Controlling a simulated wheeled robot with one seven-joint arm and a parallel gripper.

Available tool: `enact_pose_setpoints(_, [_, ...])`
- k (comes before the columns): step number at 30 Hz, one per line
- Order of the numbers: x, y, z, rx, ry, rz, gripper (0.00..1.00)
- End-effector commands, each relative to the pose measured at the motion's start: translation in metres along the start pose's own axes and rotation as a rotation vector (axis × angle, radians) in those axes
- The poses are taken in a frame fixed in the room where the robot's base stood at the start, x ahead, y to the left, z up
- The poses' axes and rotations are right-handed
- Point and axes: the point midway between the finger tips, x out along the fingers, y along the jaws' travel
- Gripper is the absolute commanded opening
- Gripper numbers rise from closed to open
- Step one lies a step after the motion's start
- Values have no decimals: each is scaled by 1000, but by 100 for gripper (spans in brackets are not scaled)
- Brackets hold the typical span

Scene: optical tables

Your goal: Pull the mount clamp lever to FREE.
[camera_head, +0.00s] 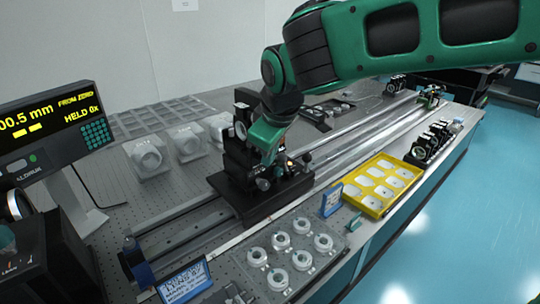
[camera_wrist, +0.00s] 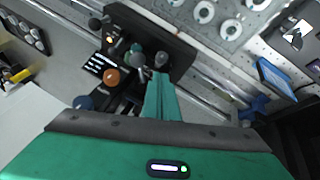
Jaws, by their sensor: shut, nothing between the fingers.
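The black mount carriage (camera_head: 250,207) sits on the long metal rail, with a dark upright mount (camera_head: 240,150) on it. My gripper (camera_head: 267,163) is low over the carriage, in front of the mount. In the wrist view my gripper's green fingers (camera_wrist: 160,84) are together and empty. A grey ball-ended knob (camera_wrist: 161,60) shows just past the fingertips; it may be the clamp lever, and I cannot tell if they touch. An orange-brown knob (camera_wrist: 111,76) and a small white-marked label (camera_wrist: 101,65) lie left of the fingers. The FREE marking is not readable.
A display (camera_head: 50,130) reads "HELD 0x" at left. Ring-shaped parts (camera_head: 281,240) stand at the front, beside a blue sign (camera_head: 185,281). A yellow tray (camera_head: 382,185) and black optic holders (camera_head: 432,143) are right.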

Motion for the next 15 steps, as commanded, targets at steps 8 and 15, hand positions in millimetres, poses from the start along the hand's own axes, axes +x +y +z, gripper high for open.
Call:
enact_pose_setpoints(8, [0,1,0,2,0,1,0])
enact_pose_setpoints(15, [-13,-4,1,4,1,2,0])
